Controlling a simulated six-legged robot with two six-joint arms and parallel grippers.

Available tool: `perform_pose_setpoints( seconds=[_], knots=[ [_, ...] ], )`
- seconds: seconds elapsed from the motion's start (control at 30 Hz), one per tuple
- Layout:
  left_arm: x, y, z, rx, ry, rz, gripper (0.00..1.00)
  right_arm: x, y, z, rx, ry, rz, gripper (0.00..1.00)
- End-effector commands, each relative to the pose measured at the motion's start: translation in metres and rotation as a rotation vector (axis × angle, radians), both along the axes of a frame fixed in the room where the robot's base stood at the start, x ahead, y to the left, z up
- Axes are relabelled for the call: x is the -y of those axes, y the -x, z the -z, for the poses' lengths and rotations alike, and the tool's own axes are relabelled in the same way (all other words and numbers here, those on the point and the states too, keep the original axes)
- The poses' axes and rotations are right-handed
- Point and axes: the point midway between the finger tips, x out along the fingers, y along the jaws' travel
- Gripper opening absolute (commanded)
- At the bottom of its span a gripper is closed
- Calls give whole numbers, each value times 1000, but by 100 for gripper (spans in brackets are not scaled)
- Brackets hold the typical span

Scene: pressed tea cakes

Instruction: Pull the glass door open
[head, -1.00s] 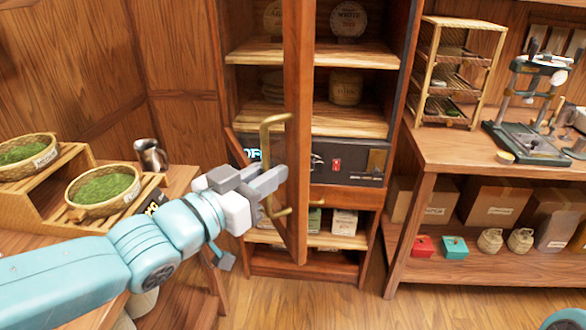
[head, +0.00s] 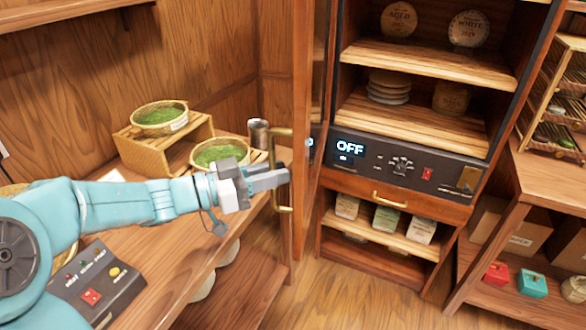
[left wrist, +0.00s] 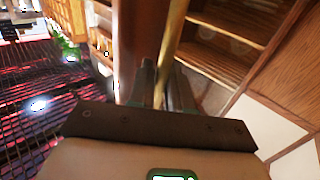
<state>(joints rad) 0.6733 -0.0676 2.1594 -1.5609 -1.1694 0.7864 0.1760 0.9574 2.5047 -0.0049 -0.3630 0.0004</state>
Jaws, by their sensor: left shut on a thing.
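The glass door (head: 303,130) of the cabinet stands swung open, seen nearly edge-on at the left of the cabinet (head: 395,200). Its brass handle (head: 281,170) is a tall vertical bar on the door's wooden frame. My left gripper (head: 278,178) is shut on this handle at about its middle. In the left wrist view the gripper's fingers (left wrist: 160,88) lie on either side of the brass bar (left wrist: 172,50). The cabinet's interior shows uncovered, with shelves, tea cakes and a panel reading OFF (head: 350,148). My right gripper is not in view.
A wooden counter (head: 150,270) at the left holds baskets of green leaves (head: 160,117), a metal cup (head: 259,133) and a control box (head: 97,283). Another wooden bench (head: 545,190) stands to the right. The floor (head: 345,297) before the cabinet is clear.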

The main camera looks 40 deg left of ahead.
Motion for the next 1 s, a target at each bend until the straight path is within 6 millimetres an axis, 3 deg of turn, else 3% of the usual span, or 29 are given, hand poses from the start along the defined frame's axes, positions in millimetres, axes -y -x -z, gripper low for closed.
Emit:
perform_pose_setpoints(
  seconds=[0.2,0.6,0.63,0.67,1.0],
  knots=[
    [-13,2,-3,4,1,-5,0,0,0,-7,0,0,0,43],
    [-15,4,-3,8,1,-6,0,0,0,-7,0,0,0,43],
    [-15,4,-3,8,1,-6,22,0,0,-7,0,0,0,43],
    [-15,4,-3,8,1,-5,31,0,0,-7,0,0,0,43],
    [-14,5,-1,4,0,-2,33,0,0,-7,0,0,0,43]
  ],
)
